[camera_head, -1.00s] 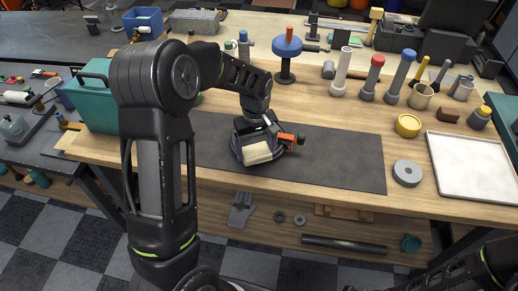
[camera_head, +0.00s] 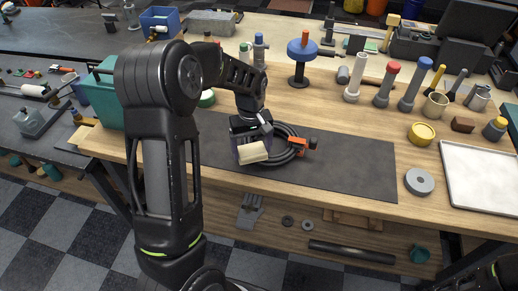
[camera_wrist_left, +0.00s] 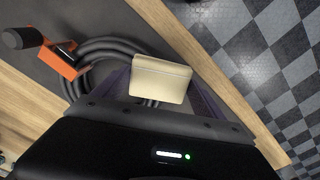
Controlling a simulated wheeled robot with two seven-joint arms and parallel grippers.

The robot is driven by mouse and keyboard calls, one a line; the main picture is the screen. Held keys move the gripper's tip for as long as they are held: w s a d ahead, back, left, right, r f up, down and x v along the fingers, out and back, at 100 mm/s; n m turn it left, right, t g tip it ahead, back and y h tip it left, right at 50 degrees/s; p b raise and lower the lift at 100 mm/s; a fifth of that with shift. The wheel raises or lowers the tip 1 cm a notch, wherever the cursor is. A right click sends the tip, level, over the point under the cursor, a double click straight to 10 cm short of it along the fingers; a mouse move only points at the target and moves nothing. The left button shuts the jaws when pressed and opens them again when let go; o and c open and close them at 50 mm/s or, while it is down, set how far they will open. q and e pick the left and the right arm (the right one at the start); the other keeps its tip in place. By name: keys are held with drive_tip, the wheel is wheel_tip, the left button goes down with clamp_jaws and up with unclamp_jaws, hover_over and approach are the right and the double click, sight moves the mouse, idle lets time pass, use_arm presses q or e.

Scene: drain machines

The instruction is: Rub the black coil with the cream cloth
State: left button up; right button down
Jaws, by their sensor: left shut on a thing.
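The black coil (camera_head: 290,133) lies on the dark mat (camera_head: 345,165) on the workbench, with an orange piece (camera_head: 299,146) and a black end at its right side. My left gripper (camera_head: 254,145) is over the coil's left part and shut on the cream cloth (camera_head: 252,153). In the left wrist view the cream cloth (camera_wrist_left: 160,80) is a folded pad between the fingers, in front of the coil (camera_wrist_left: 115,48). The cloth and gripper hide part of the coil. I cannot tell whether the cloth touches it. My right gripper is not clearly visible; only a bit of that arm shows at lower right.
A blue-topped stand (camera_head: 300,50) is behind the mat. A yellow tin (camera_head: 421,133), a grey ring (camera_head: 419,181) and a white tray (camera_head: 485,175) are to the right. A teal case (camera_head: 103,95) stands at left. The mat's right part is clear.

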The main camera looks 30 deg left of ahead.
use_arm(q)
drive_tip(key=shift+s+a, duration=0.2)
drive_tip(key=shift+a, duration=0.25)
drive_tip(key=shift+w+d+r+p, duration=0.1)
drive_tip(key=shift+r+p, duration=2)
drive_tip(key=shift+r, duration=0.95)
wheel_tip(320, 180, up, 3)
drive_tip(key=shift+f+p, duration=0.1)
drive_tip(key=shift+p, duration=0.95)
